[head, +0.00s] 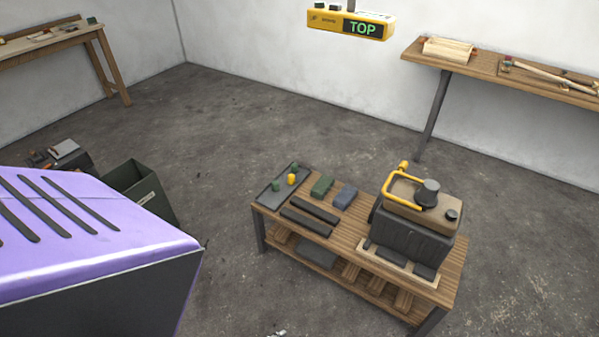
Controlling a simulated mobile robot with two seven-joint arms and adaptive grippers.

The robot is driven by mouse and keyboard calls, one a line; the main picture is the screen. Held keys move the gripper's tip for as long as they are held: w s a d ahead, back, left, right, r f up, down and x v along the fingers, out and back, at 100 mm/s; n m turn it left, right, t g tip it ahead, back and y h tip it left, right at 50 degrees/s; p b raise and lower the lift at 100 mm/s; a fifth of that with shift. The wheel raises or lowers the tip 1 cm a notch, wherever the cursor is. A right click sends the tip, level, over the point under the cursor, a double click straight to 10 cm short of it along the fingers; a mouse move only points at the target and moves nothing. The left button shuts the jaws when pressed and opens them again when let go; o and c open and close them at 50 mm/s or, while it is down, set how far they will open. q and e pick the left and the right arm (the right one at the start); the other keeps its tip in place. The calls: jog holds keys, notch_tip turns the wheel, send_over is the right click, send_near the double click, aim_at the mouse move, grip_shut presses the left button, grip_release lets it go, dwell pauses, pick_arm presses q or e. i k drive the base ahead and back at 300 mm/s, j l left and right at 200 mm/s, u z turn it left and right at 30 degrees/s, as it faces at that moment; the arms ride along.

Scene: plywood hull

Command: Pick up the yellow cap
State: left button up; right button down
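A small yellow piece (291,180), which looks like the yellow cap, stands on a dark tray (269,197) at the far left end of the wooden workbench (352,232). A small green piece (276,185) is to its left on the tray, and another green piece (295,168) is just behind it. The yellow piece is too small in the view to make out its shape.
Green and blue blocks (345,196) and dark bars lie right of the tray. A dark machine (410,237) with a yellow handle stands at the bench's right end. A green bin (140,185) is on the floor. A large purple slotted shape blocks the lower left. Open floor lies behind the bench.

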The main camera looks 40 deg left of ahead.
aim_at(291, 181)
jog(key=i+j, duration=0.15)
jog(key=j, duration=0.2)
jog(key=i+j+z, duration=0.15)
jog(key=j, duration=0.55)
jog(key=i+j, duration=0.15)
jog(key=j, duration=0.2)
jog(key=i+j, duration=0.1)
jog(key=j, duration=0.25)
jog(key=i+j, duration=0.15)
jog(key=j, duration=0.25)
jog(key=i+j, duration=0.1)
jog(key=j, duration=0.25)
jog(key=i+j+z, duration=0.1)
jog(key=j, duration=0.25)
jog(key=i+j, duration=0.15)
jog(key=j, duration=0.2)
jog(key=i+j, duration=0.15)
jog(key=j, duration=0.25)
